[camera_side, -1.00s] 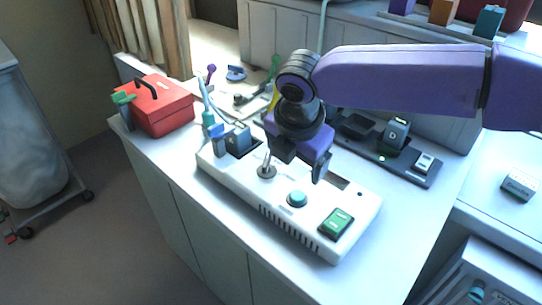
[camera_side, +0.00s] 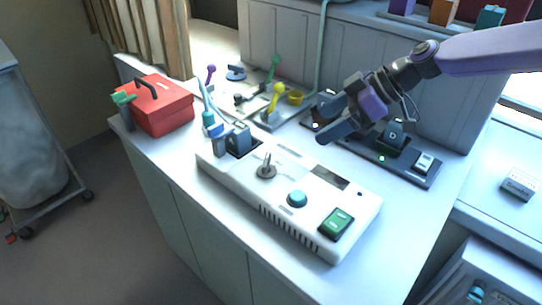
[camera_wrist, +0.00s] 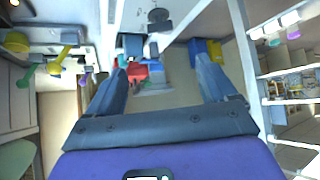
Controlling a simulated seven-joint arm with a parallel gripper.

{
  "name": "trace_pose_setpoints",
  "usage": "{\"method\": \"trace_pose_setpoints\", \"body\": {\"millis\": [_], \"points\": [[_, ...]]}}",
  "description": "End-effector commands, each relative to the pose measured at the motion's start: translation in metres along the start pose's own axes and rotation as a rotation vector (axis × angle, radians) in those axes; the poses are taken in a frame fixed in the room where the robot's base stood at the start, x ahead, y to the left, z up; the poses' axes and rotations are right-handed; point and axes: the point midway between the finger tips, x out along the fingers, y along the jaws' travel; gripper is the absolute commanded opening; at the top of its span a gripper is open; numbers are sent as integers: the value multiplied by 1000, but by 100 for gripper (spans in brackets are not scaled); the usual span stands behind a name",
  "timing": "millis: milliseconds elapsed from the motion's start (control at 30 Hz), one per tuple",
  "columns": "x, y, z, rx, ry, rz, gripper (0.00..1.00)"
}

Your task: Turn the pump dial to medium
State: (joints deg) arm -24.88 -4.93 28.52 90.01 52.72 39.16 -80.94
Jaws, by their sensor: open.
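The black panel (camera_side: 408,170) lies at the back right of the counter in the side view. It carries a block marked D (camera_side: 393,138) and a white switch (camera_side: 424,162). A flat black knob that may be the pump dial showed on this panel earlier; my gripper now covers that spot, so its setting cannot be seen. My gripper (camera_side: 321,119) is open and empty above the panel's left part, its fingers pointing left. In the wrist view my gripper (camera_wrist: 165,78) shows both fingers wide apart with nothing between them.
A white console (camera_side: 230,178) lies in front with a metal toggle (camera_side: 266,170), a teal button (camera_side: 297,199) and a green rocker (camera_side: 337,223). A yellow lever (camera_side: 276,98) stands behind it. A red case (camera_side: 162,107) is at the left. The counter's front right is clear.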

Motion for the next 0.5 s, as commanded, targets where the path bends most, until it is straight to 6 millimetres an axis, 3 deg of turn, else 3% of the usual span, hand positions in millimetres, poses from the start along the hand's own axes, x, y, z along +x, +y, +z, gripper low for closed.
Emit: {"method": "trace_pose_setpoints", "body": {"millis": [500], "points": [[90,-1,0,-3,-3,-3,85]]}}
